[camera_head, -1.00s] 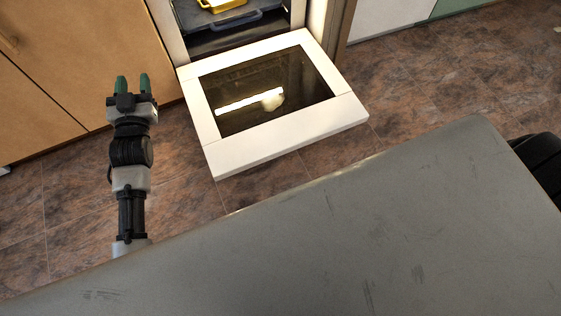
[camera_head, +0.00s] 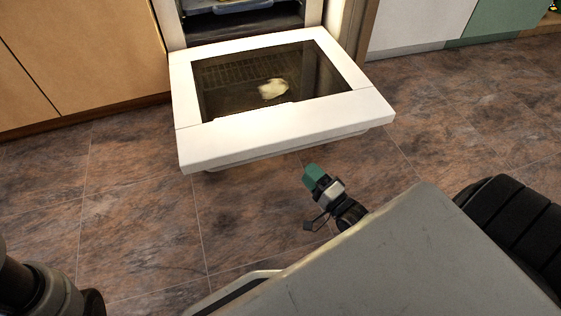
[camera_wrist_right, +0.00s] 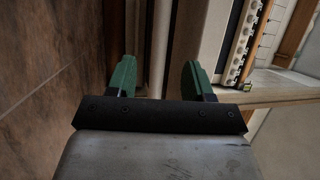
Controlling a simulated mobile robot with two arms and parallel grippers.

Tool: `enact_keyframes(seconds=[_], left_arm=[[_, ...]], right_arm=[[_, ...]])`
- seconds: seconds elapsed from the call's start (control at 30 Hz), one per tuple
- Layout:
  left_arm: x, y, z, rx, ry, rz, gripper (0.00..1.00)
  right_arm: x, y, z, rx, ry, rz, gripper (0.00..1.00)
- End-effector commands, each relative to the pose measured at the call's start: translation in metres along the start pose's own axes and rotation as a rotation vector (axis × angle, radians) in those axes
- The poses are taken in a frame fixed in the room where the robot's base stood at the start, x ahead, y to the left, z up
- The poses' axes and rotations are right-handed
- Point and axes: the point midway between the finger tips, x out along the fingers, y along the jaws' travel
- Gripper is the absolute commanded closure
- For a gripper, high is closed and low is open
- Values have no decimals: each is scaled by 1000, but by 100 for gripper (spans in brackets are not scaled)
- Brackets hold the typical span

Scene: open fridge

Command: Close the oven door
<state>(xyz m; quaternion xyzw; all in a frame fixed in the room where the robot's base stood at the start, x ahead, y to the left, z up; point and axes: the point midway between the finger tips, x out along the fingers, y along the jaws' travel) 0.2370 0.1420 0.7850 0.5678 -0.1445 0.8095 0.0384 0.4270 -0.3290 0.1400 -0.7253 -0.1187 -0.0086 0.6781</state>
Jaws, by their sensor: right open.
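The white oven door (camera_head: 270,130) hangs open and folded down in front of the oven, its dark glass pane facing up. A rail, perhaps its handle, shows under its front edge. My right gripper (camera_head: 316,177) is just in front of and below that front edge, apart from it in the picture. In the right wrist view the green fingers of my right gripper (camera_wrist_right: 157,80) are spread, with a pale upright bar (camera_wrist_right: 160,45) seen between them; I cannot tell whether they touch it. My left gripper is out of view.
The oven opening (camera_head: 235,22) holds a rack and a tray. Wooden cabinets (camera_head: 80,55) stand left, white and green fronts (camera_head: 420,25) right. Brown tiled floor (camera_head: 130,190) is free around the door. My own grey body top covers the lower right.

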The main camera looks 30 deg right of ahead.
Motion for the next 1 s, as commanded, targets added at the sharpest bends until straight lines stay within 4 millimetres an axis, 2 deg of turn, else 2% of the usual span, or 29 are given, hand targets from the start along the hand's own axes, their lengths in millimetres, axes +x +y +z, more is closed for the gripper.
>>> enact_keyframes(seconds=[0.17, 0.6, 0.8, 1.0], left_arm=[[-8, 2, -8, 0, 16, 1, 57], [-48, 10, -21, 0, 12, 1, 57], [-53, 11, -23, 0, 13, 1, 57], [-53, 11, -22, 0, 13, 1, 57]], right_arm=[[14, 1, 0, 8, 0, -11, 48], [92, 2, 0, 6, 1, -10, 48], [107, 0, 0, 5, 1, -7, 48], [108, -2, 0, 5, 0, -5, 48]])
